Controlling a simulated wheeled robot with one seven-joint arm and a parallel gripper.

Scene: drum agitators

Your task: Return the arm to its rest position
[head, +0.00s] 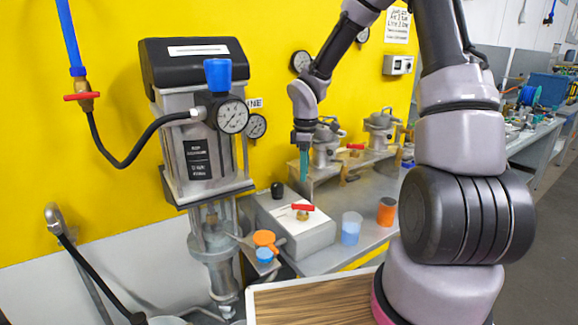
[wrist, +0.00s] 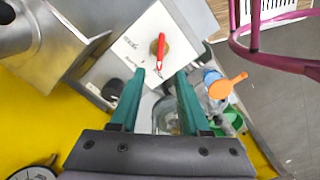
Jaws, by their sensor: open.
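My arm rises at the right of the head view and bends over to the left, with my gripper (head: 303,178) hanging down over the grey bench. Its teal fingers also show in the wrist view (wrist: 161,74), spread apart with nothing held between them. Below the gripper is a white box (head: 290,236) with a red valve handle (head: 303,207). The handle (wrist: 160,50) appears just beyond the fingertips in the wrist view, apart from them as far as I can tell. A clear vessel (wrist: 166,116) shows between the fingers, lower down.
A pump with a dial gauge (head: 232,117) stands left of the gripper. A blue cup (head: 351,228) and orange cup (head: 386,211) stand on the bench to the right. Metal pots (head: 380,130) sit on a shelf behind. A yellow wall (head: 110,150) closes the back.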

